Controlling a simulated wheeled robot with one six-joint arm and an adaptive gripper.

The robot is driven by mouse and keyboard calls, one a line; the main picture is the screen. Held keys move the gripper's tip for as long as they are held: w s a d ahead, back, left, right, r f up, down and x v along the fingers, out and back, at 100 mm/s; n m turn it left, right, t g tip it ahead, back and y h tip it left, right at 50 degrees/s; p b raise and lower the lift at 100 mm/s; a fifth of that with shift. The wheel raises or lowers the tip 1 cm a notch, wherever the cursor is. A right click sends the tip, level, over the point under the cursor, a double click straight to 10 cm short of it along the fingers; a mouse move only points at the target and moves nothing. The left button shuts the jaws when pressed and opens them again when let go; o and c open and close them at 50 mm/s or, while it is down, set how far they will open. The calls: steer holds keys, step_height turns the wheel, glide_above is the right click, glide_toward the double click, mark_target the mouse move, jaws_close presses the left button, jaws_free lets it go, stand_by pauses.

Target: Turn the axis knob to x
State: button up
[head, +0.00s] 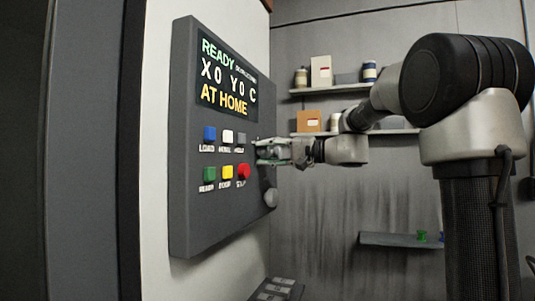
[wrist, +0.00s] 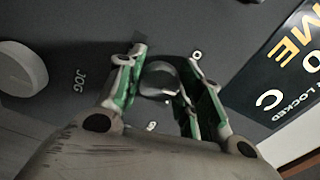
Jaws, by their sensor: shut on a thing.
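The dark round axis knob (wrist: 158,78) sits on the grey control panel (head: 185,190), between my gripper's fingers in the wrist view. My gripper (wrist: 166,60) is shut on the knob, with a green-padded finger on each side. In the head view my gripper (head: 262,152) reaches the panel's right part from the right and hides the knob. Small white marks show around the knob, but I cannot read which one it points to. The panel's screen (head: 228,75) shows READY, X0 Y0 C and AT HOME.
A pale round dial (head: 271,197) marked JOG is below the gripper; it also shows in the wrist view (wrist: 22,68). Blue (head: 209,134), green (head: 209,174), yellow (head: 227,172) and red (head: 243,171) buttons are left of the gripper. Shelves (head: 330,90) line the back wall.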

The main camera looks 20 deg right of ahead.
stand_by(0.4)
steer(key=o, duration=1)
steer(key=shift+o, duration=0.2)
steer(key=shift+d, duration=0.1)
steer(key=v, duration=1.2)
